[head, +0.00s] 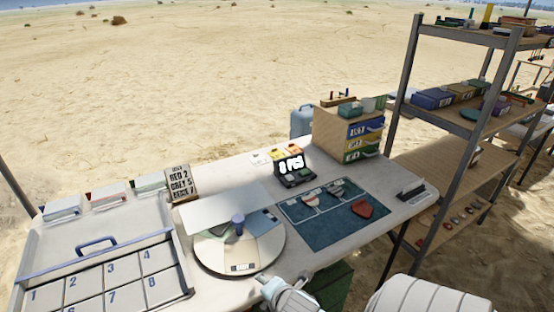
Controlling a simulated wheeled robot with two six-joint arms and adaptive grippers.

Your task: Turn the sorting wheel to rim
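The sorting wheel (265,249) is a round, pale disc divided into sectors, on the table left of centre. A short dark blue knob (237,221) stands upright on it, with a dark greenish piece beside it. A small dark label (243,267) is at the wheel's front edge; its word is too small to read surely. A flat white panel (222,205) covers the back of the wheel. My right gripper (268,284) is at the table's front edge, just in front of the wheel. Its fingers are too small to judge, and contact is unclear. My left gripper is not in view.
A numbered tray (105,262) with a blue handle lies left of the wheel. A sign (181,184) stands behind. A teal mat (330,232) with several shards lies right. A scale-like display (294,170), a drawer cabinet (335,140) and a shelf rack (400,75) are farther back.

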